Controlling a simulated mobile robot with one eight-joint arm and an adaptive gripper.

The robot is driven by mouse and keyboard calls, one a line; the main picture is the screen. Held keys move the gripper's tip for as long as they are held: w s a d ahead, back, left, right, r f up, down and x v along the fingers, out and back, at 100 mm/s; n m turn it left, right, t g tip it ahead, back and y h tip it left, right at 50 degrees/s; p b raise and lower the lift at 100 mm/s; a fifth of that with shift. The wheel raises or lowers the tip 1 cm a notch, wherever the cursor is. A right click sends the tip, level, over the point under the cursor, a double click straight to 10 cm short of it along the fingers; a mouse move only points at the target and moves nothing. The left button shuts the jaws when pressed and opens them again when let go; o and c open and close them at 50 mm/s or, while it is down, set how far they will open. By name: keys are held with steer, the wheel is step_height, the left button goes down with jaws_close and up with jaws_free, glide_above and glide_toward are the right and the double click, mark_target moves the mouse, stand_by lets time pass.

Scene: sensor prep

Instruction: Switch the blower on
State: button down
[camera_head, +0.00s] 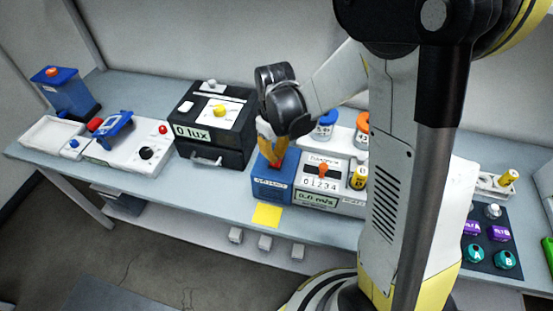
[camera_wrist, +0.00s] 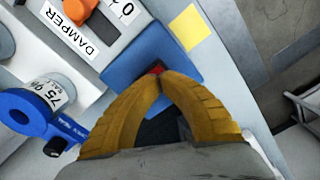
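The blower is a blue box (camera_head: 272,187) on the bench, left of the grey damper unit (camera_head: 322,172). A small red switch (camera_wrist: 156,69) shows on top of the blue box in the wrist view. My gripper (camera_wrist: 162,78) has its yellow fingers together at the tips, with nothing seen between them. The fingertips are right at the red switch and partly cover it. I cannot tell whether they touch it. In the head view my gripper (camera_head: 275,160) points down onto the box. The green display (camera_head: 317,199) on the damper unit reads 0.0 m/s.
The black 0 lux box (camera_head: 213,125) stands close to the left of the blower. A yellow note (camera_head: 267,215) lies in front of it. Blue- and orange-topped containers (camera_head: 325,125) stand behind the damper unit. A button panel (camera_head: 490,240) is at the right.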

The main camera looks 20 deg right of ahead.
steer(key=shift+f+b, duration=1.2)
steer(key=shift+f, duration=0.15)
stand_by(0.5)
steer(key=shift+r+p, duration=2.45)
steer(key=shift+r, duration=1.1)
